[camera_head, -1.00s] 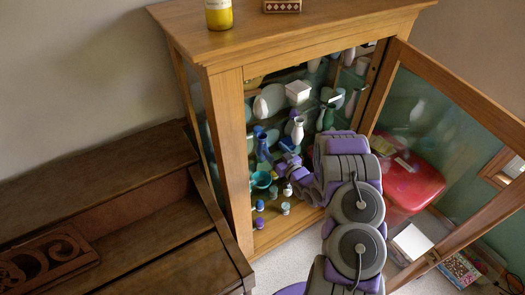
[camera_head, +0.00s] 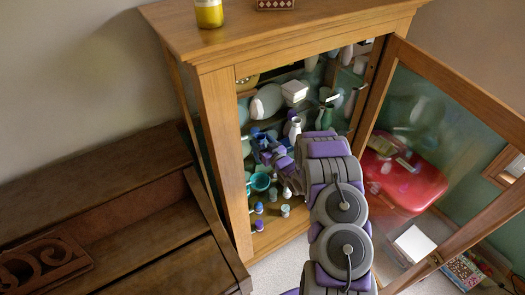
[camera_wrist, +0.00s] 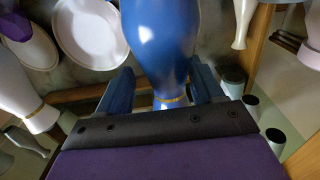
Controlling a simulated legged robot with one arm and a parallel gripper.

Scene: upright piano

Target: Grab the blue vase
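The blue vase (camera_wrist: 160,40) is close up in the wrist view, glossy, with a wide body that narrows to a thin gold band. My gripper (camera_wrist: 163,86) is open around its narrow part, with one dark blue finger on each side. I cannot tell whether the fingers touch the vase.
A white vase (camera_head: 295,128) stands right of my gripper. A teal bowl (camera_head: 260,182) and several small jars are lower down. The glass door (camera_head: 440,150) stands open on the right. A dark piano (camera_head: 120,220) is on the left.

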